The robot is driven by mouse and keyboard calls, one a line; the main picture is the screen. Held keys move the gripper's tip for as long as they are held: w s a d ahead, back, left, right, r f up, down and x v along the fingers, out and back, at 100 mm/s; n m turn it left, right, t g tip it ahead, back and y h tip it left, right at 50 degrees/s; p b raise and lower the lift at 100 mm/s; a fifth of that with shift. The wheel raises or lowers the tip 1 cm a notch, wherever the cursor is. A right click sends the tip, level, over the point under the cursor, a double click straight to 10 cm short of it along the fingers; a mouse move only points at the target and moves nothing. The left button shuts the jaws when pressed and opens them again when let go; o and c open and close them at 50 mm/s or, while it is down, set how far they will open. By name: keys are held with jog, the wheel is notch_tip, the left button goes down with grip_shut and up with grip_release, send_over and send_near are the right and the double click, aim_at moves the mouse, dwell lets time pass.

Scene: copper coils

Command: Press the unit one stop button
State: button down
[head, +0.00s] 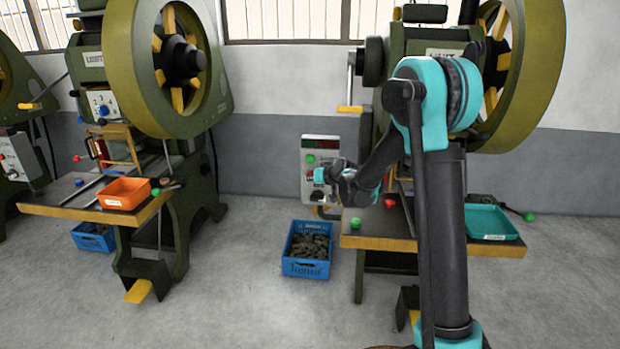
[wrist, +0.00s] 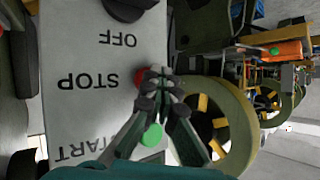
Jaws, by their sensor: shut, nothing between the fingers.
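A grey control box fills the left of the wrist view (wrist: 75,110), with its lettering upside down. A red button (wrist: 146,76) sits beside the word STOP, and a green button (wrist: 152,135) is near START. My gripper (wrist: 163,80) has its fingers together and empty, with the tips at the red button's right edge and partly covering it. I cannot tell whether they touch it. In the head view the box (head: 308,188) is on the right-hand press, partly hidden by my wrist; its unit number is unreadable.
A black knob (wrist: 128,6) is by OFF. In the head view, a blue crate (head: 303,268) of dark parts stands on the floor below the box. A teal tray (head: 491,223) lies on the right press table, an orange tray (head: 124,193) on the left one.

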jog(key=shift+s, duration=0.85)
jog(key=s, duration=0.5)
jog(key=shift+a, duration=0.15)
dwell(0.5)
jog(key=s+d+f+m+g+h, duration=0.1)
jog(key=s+d+f+g+h, duration=0.1)
jog(key=s+d, duration=0.7)
jog(key=s+d+f+m+g+h, duration=0.2)
jog(key=s+d, duration=0.8)
jog(key=s, duration=0.5)
jog(key=s+d+f+m+g+h, duration=0.1)
jog(key=s+d+f+h, duration=0.2)
jog(key=s+d, duration=0.6)
jog(key=s+f, duration=0.1)
jog(key=s, duration=0.2)
jog(key=shift+d+f+g, duration=0.3)
jog(key=shift+f+g, duration=0.05)
jog(key=shift+g, duration=0.05)
